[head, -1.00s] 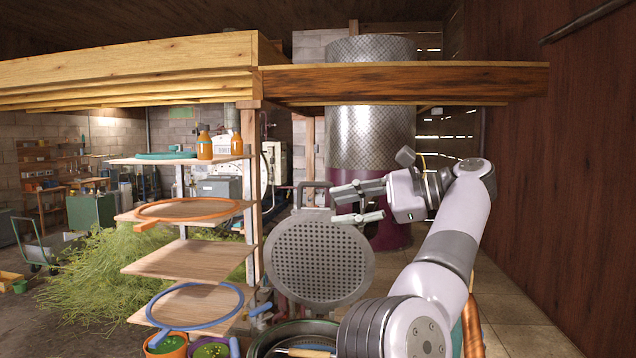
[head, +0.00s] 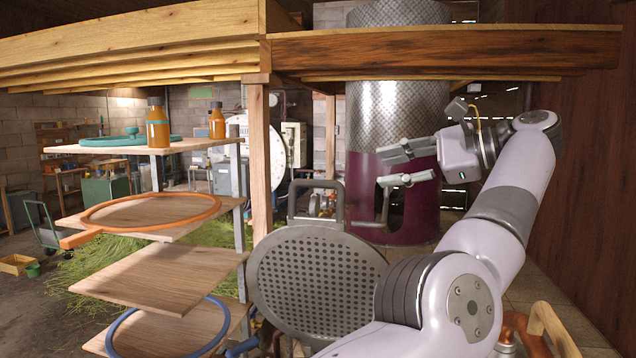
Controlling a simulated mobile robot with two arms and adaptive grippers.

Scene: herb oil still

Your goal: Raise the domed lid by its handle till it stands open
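The lid (head: 315,290) appears as a round grey plate with a perforated face turned to me, standing near upright at lower centre in the head view. Its grey squared handle (head: 316,184) rises from its top edge. Whether its far side is domed is hidden. My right gripper is not in view.
A wooden beam (head: 440,50) crosses above the arm. Left of the lid is a post (head: 258,150) with shelves holding an orange hoop (head: 150,198) and bottles (head: 157,125). A metal and purple column (head: 400,110) stands behind the gripper. A brown wall closes the right.

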